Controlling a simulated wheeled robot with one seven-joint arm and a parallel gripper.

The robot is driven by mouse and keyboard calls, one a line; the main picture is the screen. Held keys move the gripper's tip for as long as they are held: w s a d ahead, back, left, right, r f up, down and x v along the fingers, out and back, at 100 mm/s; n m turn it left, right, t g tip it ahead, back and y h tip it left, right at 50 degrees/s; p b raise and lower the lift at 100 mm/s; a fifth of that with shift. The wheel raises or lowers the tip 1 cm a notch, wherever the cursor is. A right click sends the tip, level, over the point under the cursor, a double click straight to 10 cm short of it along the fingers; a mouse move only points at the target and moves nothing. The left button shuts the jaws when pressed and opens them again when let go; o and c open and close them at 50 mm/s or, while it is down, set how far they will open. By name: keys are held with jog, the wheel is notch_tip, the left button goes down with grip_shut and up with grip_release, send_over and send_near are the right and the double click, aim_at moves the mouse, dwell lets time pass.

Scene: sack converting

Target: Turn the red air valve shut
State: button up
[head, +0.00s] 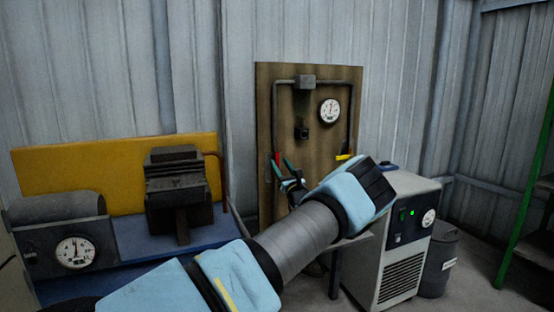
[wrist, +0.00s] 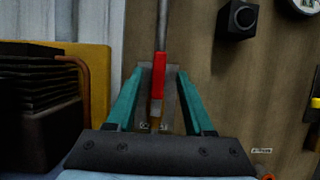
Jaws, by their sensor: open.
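The red air valve handle (wrist: 157,80) sits on a grey pipe against the wooden board in the wrist view. It points upright, in line with the pipe. In the head view the red handle (head: 277,158) shows at the lower left of the board, partly hidden by my gripper. My gripper (wrist: 155,80) has its two teal fingers apart, one on each side of the red handle. I see a gap on both sides, so the fingers do not seem to touch it. In the head view my gripper (head: 286,170) is small and close to the board.
The wooden board (head: 290,110) carries pipes, a round gauge (head: 329,111) and a yellow handle (head: 343,157) on the right. A dark machine (head: 178,185) and yellow panel (head: 100,165) stand left.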

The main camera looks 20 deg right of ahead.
aim_at(277, 159)
jog(key=shift+x, duration=1.95)
jog(key=shift+a, duration=0.1)
jog(key=shift+c, duration=0.3)
grip_shut()
